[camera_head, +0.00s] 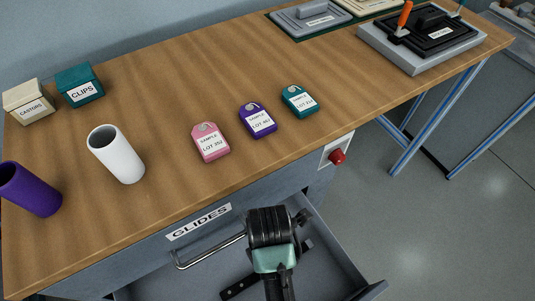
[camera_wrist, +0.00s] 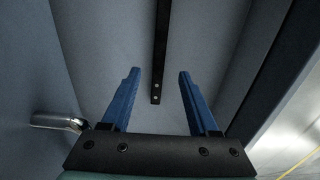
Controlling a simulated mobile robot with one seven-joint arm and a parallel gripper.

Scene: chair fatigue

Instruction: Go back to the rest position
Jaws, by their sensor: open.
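My gripper (camera_wrist: 158,95) is open and empty in the wrist view, with two blue fingers spread apart. It points into an open drawer.
The drawer handle (camera_head: 212,254) is left of my arm. A red button (camera_head: 337,156) sits on the bench front. Floor at right is clear.

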